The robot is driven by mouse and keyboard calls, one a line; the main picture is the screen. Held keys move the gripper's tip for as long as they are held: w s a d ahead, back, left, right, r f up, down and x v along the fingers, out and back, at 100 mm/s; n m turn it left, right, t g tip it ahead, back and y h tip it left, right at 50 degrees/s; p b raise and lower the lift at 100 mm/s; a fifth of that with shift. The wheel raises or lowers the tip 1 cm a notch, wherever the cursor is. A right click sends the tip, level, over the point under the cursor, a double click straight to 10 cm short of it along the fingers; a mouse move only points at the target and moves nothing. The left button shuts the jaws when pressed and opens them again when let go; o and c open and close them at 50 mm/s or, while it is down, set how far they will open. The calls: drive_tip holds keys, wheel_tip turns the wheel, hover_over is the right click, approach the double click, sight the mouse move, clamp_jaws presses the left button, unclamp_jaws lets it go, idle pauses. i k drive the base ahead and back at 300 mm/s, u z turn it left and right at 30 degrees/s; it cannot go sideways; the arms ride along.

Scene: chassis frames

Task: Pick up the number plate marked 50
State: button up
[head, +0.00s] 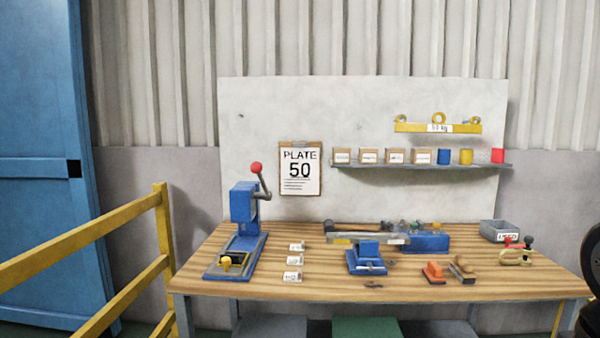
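Three small pale blocks lie in a row on the wooden workbench (330,285), right of the blue press. They are the back block (297,247), the middle block (294,261) and the front block (292,277). Each bears dark marks too small to read, so I cannot tell which, if any, is the plate marked 50. A clipboard sheet (300,170) on the wall board reads "PLATE 50". My gripper is not in view.
A blue lever press (243,205) stands left of the blocks. A blue vise-like tool (366,258) stands to their right, with an orange-handled tool (433,272) beyond. A grey bin (498,231) sits at the back right. A yellow railing (90,240) stands at the left.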

sight(291, 260)
drive_tip(key=u, duration=0.5)
drive_tip(key=i, duration=1.5)
